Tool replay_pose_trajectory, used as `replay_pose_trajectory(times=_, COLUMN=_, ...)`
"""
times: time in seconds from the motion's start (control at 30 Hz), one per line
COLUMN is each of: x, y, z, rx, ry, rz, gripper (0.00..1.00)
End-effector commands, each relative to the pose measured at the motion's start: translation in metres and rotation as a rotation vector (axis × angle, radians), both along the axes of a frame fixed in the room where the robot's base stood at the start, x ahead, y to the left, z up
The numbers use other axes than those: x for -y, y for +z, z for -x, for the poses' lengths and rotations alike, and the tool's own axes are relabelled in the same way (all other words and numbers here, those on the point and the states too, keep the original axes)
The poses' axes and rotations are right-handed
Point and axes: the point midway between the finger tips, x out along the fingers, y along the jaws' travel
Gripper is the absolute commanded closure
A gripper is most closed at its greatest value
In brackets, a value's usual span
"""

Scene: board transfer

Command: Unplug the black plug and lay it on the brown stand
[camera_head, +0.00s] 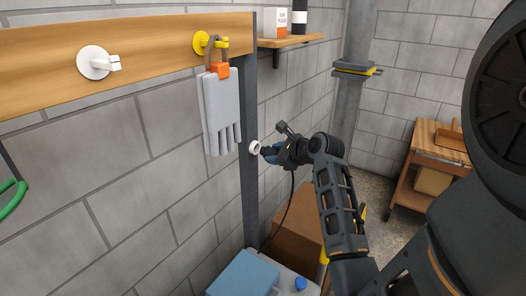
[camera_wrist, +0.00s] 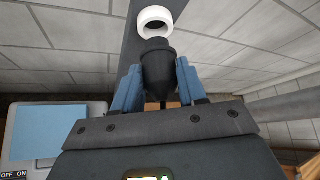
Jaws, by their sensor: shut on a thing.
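The black plug (camera_wrist: 157,75) sits between the blue fingers of my gripper (camera_wrist: 157,88), which is shut on it. Its narrow front end is close to the white round socket (camera_wrist: 156,14) on the dark post; I cannot tell whether any of it is still inside. In the head view the plug (camera_head: 265,150) shows as a small dark piece between my gripper (camera_head: 271,154) and the socket (camera_head: 254,147). A black cable (camera_head: 288,205) hangs below my gripper. A brown box-like stand (camera_head: 299,226) is low behind my arm, partly hidden by it.
Grey gloves (camera_head: 221,108) hang by an orange clip left of the post (camera_head: 250,190). A light blue box (camera_head: 243,273) lies below on a pale surface. A small shelf (camera_head: 290,41) is above. A wooden trolley (camera_head: 440,142) stands at the right.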

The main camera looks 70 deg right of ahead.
Motion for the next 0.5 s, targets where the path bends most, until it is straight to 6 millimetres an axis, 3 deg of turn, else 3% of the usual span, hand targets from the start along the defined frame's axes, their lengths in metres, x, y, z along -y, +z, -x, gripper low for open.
replay_pose_trajectory(times=0.5, x=-0.011, y=0.002, z=0.034, rx=0.001, ry=-0.002, rz=0.001, gripper=0.89)
